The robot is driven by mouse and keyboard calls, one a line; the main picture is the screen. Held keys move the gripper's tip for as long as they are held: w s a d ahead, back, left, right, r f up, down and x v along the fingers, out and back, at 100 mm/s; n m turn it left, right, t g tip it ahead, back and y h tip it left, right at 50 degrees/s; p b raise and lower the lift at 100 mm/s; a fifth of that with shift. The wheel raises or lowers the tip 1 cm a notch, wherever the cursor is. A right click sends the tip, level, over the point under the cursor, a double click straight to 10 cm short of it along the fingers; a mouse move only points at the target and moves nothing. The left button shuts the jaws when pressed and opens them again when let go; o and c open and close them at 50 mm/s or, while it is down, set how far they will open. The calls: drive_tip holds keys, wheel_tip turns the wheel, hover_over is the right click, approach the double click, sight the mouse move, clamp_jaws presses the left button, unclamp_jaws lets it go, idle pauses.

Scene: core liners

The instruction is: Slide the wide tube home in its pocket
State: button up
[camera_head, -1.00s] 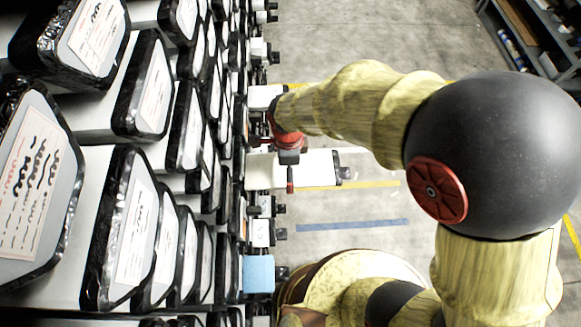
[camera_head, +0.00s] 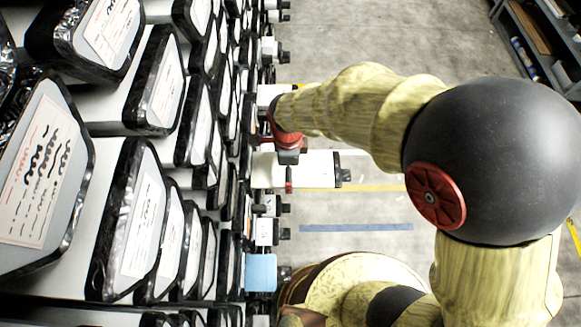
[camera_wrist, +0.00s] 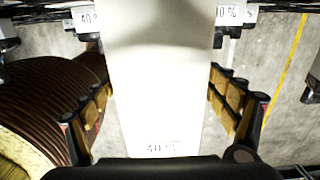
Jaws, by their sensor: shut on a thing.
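The wide tube (camera_head: 318,169) is a white, flat-faced tube lying level, with a black tab at its outer right end. Its left end reaches the rack front among the other tube ends; how deep it sits in the pocket is hidden. My gripper (camera_head: 288,172) is at the tube's middle, with its red and dark parts over it. In the wrist view the tube (camera_wrist: 155,70) runs up between my gripper's two fingers (camera_wrist: 162,105), with a label at its near end. The fingers lie along both sides of the tube. The pocket's inside is not visible.
The rack of dark-rimmed, labelled boxes (camera_head: 150,215) fills the left side. Other white tube ends stick out above and below, with a light blue one (camera_head: 261,272) below. Open concrete floor (camera_head: 350,250) lies to the right. A shelf (camera_head: 540,50) stands at the upper right.

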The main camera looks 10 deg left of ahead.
drive_tip(key=shift+a+r, duration=0.15)
drive_tip(key=shift+a, duration=0.4)
drive_tip(key=o, duration=1.9)
drive_tip(key=shift+o, duration=0.3)
drive_tip(key=shift+s, duration=0.15)
drive_tip(key=shift+r, duration=0.35)
wheel_tip(320, 180, up, 11)
drive_tip(key=shift+d+r, duration=0.1)
drive_tip(key=shift+c, duration=0.4)
